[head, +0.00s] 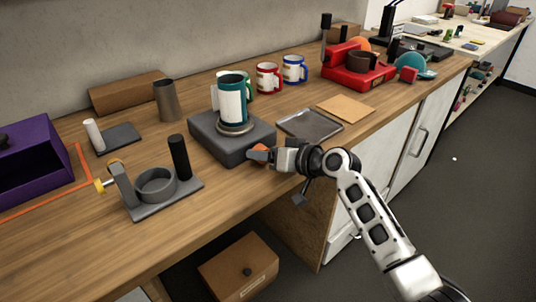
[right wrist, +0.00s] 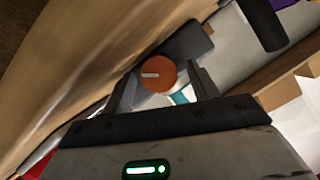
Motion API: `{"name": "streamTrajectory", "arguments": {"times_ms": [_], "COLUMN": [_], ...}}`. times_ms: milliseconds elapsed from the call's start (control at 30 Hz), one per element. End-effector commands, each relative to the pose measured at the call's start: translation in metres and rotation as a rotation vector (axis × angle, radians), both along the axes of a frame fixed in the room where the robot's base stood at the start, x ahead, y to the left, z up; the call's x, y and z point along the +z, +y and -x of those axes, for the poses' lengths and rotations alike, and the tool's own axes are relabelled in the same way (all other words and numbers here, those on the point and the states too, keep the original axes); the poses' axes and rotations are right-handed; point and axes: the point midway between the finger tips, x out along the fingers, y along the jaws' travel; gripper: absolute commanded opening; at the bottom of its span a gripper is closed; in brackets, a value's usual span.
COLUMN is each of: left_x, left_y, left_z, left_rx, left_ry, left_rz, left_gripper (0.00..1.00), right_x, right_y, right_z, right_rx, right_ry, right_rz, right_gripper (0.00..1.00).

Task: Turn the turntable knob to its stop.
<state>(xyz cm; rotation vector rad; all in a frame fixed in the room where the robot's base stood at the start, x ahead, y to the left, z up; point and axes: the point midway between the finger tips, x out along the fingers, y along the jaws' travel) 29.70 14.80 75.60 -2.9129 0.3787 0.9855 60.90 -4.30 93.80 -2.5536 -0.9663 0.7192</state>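The turntable is a grey box (head: 212,143) with a round disc on top, near the middle of the bench. A teal and white mug (head: 231,102) stands upright on the disc. The orange knob (head: 258,152) is on the box's front side, partly hidden by my right gripper (head: 268,156). In the right wrist view the round knob (right wrist: 158,73) shows a short white mark at its left, lying nearly level in the picture. My right gripper (right wrist: 162,78) is open, its fingers on either side of the knob with gaps visible. My left gripper is not in view.
A grey tray (head: 310,125) lies right of the turntable, with a brown sheet (head: 345,109) beyond. Red (head: 269,78) and blue (head: 294,69) mugs stand behind. A grey fixture (head: 158,188) with a black post stands at the left front, near a purple bin (head: 40,160).

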Motion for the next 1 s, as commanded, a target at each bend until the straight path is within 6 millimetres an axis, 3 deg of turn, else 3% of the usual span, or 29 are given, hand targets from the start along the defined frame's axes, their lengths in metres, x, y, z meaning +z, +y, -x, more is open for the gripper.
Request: {"name": "streamTrajectory", "arguments": {"times_ms": [367, 800, 1000], "left_x": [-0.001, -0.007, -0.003], "left_y": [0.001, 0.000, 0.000], "left_z": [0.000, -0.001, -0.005], "left_rx": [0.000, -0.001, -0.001], "left_ry": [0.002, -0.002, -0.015], "left_rz": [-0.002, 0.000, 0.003], "left_gripper": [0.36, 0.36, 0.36], "right_x": [0.005, 0.038, 0.049], "right_y": [-0.012, -0.080, -0.102], "right_z": [0.010, 0.075, 0.095], "right_rx": [-0.002, 0.000, -0.002], "right_ry": [-0.003, -0.002, -0.001], "right_rz": [0.001, 0.005, 0.003], "right_gripper": [0.59, 0.59, 0.59]}}
